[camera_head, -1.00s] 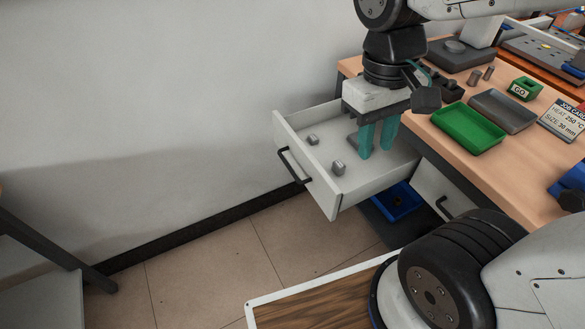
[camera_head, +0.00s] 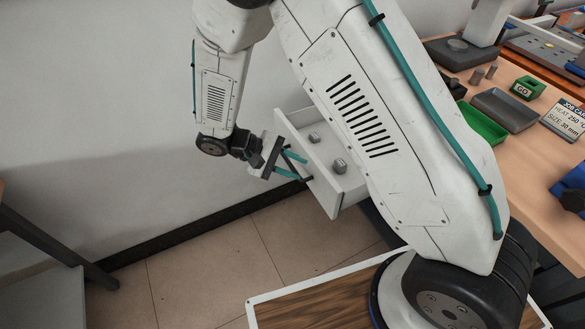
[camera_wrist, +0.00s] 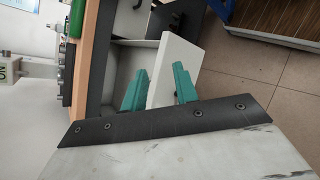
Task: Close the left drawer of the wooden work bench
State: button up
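The left drawer (camera_head: 322,192) of the wooden work bench (camera_head: 535,145) is pulled out, its white front facing left in the head view. Two small grey metal pieces (camera_head: 339,166) (camera_head: 314,137) lie inside. My gripper (camera_head: 297,166) is at the drawer's outer front, near its dark handle, which is mostly hidden behind the fingers. The teal fingers are spread apart. In the wrist view my gripper (camera_wrist: 158,88) has a finger on each side of the pale drawer panel (camera_wrist: 178,60) in the picture. I cannot tell whether they touch it.
My own arm crosses the head view and hides the bench's front left part. Green (camera_head: 482,122) and grey (camera_head: 503,108) trays stand on the bench top. A wall runs behind the drawer. A dark-legged table (camera_head: 50,250) stands at far left, with open floor between.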

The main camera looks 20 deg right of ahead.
jog(key=w+a+f+t+h, duration=0.1)
jog(key=w+f+t+h, duration=0.1)
jog(key=f, duration=0.4)
jog(key=w+a+f+t+h, duration=0.2)
jog(key=f, duration=0.4)
jog(key=m+t, duration=0.3)
send_near(292, 167)
jog(key=d+f, duration=0.2)
jog(key=d, duration=0.1)
jog(key=x, duration=0.7)
jog(key=shift+w+r, duration=0.3)
jog(key=shift+c, duration=0.2)
grip_shut()
